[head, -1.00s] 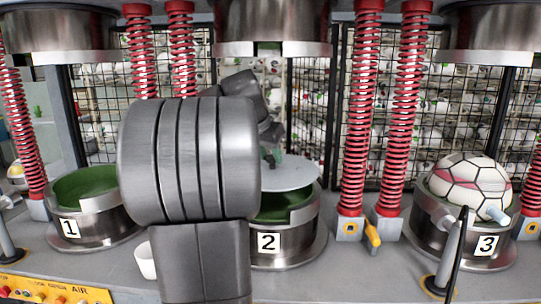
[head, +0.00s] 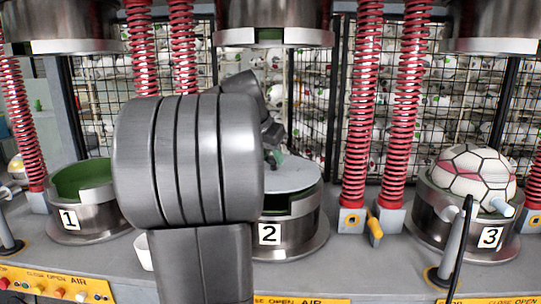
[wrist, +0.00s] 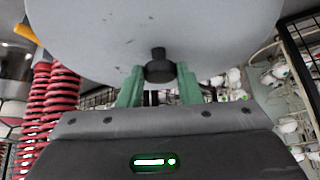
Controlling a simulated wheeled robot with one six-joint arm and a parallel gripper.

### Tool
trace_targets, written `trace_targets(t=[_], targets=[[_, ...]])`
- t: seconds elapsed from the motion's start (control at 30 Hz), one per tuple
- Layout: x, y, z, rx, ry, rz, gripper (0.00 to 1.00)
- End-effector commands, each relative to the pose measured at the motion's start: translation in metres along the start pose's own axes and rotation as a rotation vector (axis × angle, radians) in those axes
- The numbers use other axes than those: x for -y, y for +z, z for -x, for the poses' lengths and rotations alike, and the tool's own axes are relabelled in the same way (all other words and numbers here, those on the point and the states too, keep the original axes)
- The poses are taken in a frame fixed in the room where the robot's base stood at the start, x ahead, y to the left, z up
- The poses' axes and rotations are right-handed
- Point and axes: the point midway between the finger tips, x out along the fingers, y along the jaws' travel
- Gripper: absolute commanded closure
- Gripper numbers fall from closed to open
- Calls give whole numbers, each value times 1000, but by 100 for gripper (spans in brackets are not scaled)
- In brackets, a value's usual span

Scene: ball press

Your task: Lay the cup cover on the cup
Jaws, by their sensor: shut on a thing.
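The cup cover (head: 297,178) is a flat grey disc. It lies level at the top of the metal press cup marked 2 (head: 284,236), over its green inside. I cannot tell whether it touches the rim. My gripper (head: 274,158) is above the cover, partly hidden behind my arm. In the wrist view, the green fingers of my gripper (wrist: 159,82) are shut on the black knob (wrist: 159,68) of the cover. My arm hides the left side of cup 2.
Cup 1 (head: 95,217), with a green inside, stands at the left. Cup 3 (head: 448,235) at the right holds a ball (head: 476,172). Red springs (head: 364,110) flank cup 2, and a press head (head: 272,38) hangs above. A small white cup (head: 143,253) is partly hidden.

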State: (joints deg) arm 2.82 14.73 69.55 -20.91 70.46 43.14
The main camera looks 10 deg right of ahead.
Motion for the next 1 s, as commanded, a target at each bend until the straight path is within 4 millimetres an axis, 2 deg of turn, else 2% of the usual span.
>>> trace_targets(t=[0.37,1.0], targets=[[0,-1,1,-3,-1,0,100],[0,5,-8,-3,-1,-1,100]])
